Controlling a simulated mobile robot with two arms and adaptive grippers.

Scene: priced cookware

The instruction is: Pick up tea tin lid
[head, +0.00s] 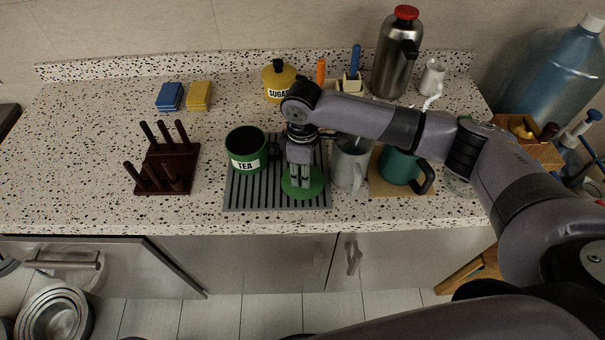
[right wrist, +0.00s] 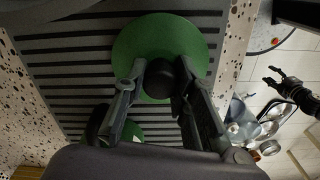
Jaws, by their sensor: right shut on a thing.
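The tea tin lid (head: 314,188) is a flat green disc with a black knob, over the front right of a grey ribbed mat (head: 236,200). My right gripper (head: 300,181) points down on it; in the right wrist view its fingers (right wrist: 158,84) are shut on the knob (right wrist: 160,78) of the lid (right wrist: 135,48). I cannot tell whether the lid touches the mat. The green tea tin (head: 240,148), labelled TEA, stands open on the mat, back left of the lid. My left gripper (right wrist: 268,76) shows small in the right wrist view, fingers apart, over the floor.
Right of the lid stand a grey mug (head: 349,165) and a teal mug (head: 397,167) on a wooden board. A dark peg rack (head: 165,170) is left of the mat. Behind are a yellow sugar tin (head: 279,75) and a steel flask (head: 391,65). The counter's far left is clear.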

